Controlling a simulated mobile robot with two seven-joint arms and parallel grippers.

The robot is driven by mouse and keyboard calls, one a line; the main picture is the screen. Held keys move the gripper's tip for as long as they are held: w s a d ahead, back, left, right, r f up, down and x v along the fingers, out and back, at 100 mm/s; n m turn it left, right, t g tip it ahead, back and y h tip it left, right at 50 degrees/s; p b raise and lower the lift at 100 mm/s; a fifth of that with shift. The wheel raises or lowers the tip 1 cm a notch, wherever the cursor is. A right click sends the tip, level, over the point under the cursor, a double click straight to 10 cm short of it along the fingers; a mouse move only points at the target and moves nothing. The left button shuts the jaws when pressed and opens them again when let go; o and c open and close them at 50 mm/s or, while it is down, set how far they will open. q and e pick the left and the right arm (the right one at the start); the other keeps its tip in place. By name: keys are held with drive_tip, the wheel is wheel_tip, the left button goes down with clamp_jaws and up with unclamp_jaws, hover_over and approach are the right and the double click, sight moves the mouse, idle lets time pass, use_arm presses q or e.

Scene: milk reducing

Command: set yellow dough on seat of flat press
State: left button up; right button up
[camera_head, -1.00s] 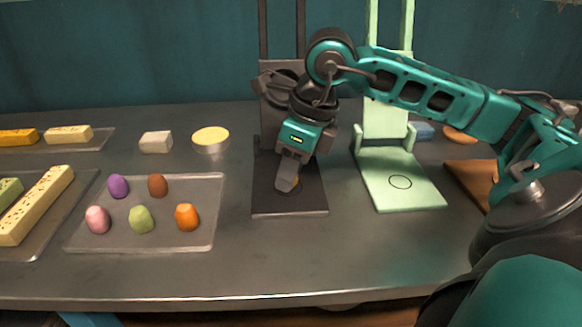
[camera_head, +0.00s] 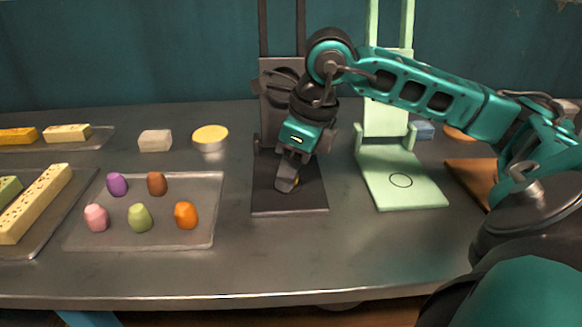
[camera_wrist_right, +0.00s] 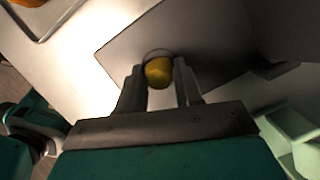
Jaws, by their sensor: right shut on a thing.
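The yellow dough (camera_wrist_right: 159,72) is a small rounded lump between the two fingers of my right gripper (camera_wrist_right: 160,85) in the right wrist view. In the head view my right gripper (camera_head: 287,184) points down over the dark flat press (camera_head: 262,203), and only a sliver of the dough (camera_head: 296,182) shows beside the fingertip. A thin ring outline on the press plate (camera_wrist_right: 120,45) shows around the dough's far side. The dough is at or just above this ring; I cannot tell whether it touches the plate. My left gripper is not in view.
A light green press (camera_head: 402,192) with a ring mark stands to the right. A tray (camera_head: 205,237) with several coloured dough lumps lies to the left. A round yellow-topped tin (camera_head: 210,138) and a pale block (camera_head: 155,141) stand behind it. The front table strip is clear.

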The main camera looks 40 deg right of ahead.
drive_tip(key=shift+f, duration=0.1)
drive_tip(key=o, duration=1.6)
drive_tip(key=shift+r+p, duration=1.05)
drive_tip(key=shift+r, duration=0.35)
drive_tip(key=shift+r+p, duration=1.8)
drive_tip(key=shift+r, duration=0.35)
